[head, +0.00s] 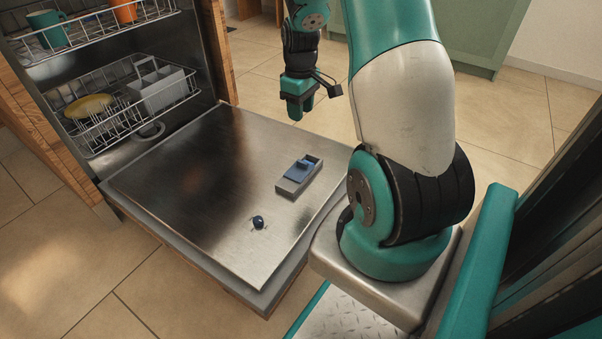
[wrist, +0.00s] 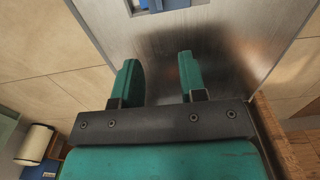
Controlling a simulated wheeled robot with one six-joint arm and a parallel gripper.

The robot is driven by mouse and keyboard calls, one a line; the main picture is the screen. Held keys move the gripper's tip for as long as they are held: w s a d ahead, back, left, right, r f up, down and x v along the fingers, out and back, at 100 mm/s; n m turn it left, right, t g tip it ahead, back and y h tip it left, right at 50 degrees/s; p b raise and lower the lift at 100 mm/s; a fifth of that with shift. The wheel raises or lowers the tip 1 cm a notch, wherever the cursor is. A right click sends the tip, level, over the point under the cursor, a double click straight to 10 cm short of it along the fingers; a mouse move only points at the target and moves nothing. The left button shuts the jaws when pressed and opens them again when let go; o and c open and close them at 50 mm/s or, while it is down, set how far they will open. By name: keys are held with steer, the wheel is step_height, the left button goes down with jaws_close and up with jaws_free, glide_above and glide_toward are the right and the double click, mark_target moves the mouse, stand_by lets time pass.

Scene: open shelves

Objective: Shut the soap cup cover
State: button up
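The soap cup (head: 290,189) is a small grey rectangular housing on the inner face of the open dishwasher door. Its blue cover (head: 306,161) shows at the far end of the housing and looks raised; its exact angle is hard to tell. Part of the blue cup also shows at the top edge of the wrist view (wrist: 172,4), cut off by the frame. My gripper (head: 296,112) is above and beyond the cup, apart from it. In the wrist view its two teal fingers (wrist: 157,62) stand apart with nothing between them.
The steel door (head: 190,190) lies flat, with a small dark round knob (head: 258,222) near the cup. The lower rack (head: 100,135) holds a yellow dish (head: 89,106) and a grey cutlery basket (head: 160,90). The upper rack holds a teal mug (head: 48,30) and an orange cup (head: 123,11).

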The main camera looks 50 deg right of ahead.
mark_target(301, 161)
step_height(301, 161, down, 18)
steer(key=b, duration=1)
steer(key=shift+r, duration=0.25)
jaws_close()
